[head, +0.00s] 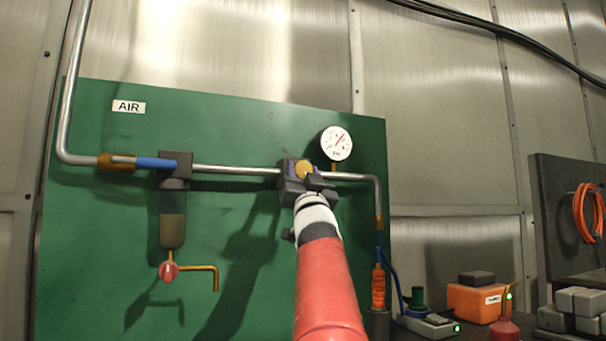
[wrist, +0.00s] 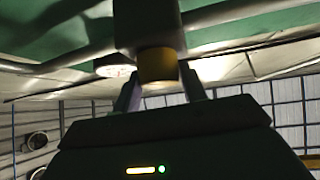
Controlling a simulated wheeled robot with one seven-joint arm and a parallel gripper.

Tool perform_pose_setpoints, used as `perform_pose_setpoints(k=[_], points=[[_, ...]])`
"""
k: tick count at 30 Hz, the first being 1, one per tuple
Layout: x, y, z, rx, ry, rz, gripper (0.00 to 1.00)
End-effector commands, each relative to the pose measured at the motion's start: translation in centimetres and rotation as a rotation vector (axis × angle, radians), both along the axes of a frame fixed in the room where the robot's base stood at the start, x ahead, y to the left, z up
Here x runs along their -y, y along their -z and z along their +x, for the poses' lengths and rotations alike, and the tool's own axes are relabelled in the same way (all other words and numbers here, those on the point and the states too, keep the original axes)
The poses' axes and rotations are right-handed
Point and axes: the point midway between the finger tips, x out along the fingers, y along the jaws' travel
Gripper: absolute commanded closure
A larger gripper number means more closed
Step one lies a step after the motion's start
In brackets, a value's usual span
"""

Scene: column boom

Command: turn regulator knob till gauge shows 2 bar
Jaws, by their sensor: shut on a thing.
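The regulator (head: 288,190) is a dark block on the pipe in the middle of the green board. Its yellow knob (head: 304,168) faces me and shows in the wrist view between my two fingers (wrist: 157,66). My gripper (head: 312,182) is shut on the knob, one finger on each side; in the head view my arm and gripper hide the regulator's lower part. The round white gauge (head: 336,143) stands above right of the regulator. Its red needle points up and right; the numbers are too small to read. In the wrist view the gauge (wrist: 115,66) is seen almost edge-on.
A blue valve handle (head: 156,163) lies along the pipe at left, with a filter bowl (head: 173,228) and a red drain knob (head: 168,270) below. An orange box (head: 478,303) and grey blocks (head: 575,300) stand at lower right.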

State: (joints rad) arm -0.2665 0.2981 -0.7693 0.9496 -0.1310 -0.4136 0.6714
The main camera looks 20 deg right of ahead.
Motion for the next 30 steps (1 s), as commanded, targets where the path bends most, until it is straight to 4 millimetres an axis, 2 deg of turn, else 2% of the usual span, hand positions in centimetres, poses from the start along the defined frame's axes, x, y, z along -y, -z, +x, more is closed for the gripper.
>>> perform_pose_setpoints(k=[8, 30], points=[[0.37, 0.03, -0.02, -0.002, 0.006, -0.111, 0.81], [0.69, 0.09, 0.09, -0.006, 0.005, -0.674, 0.81]])
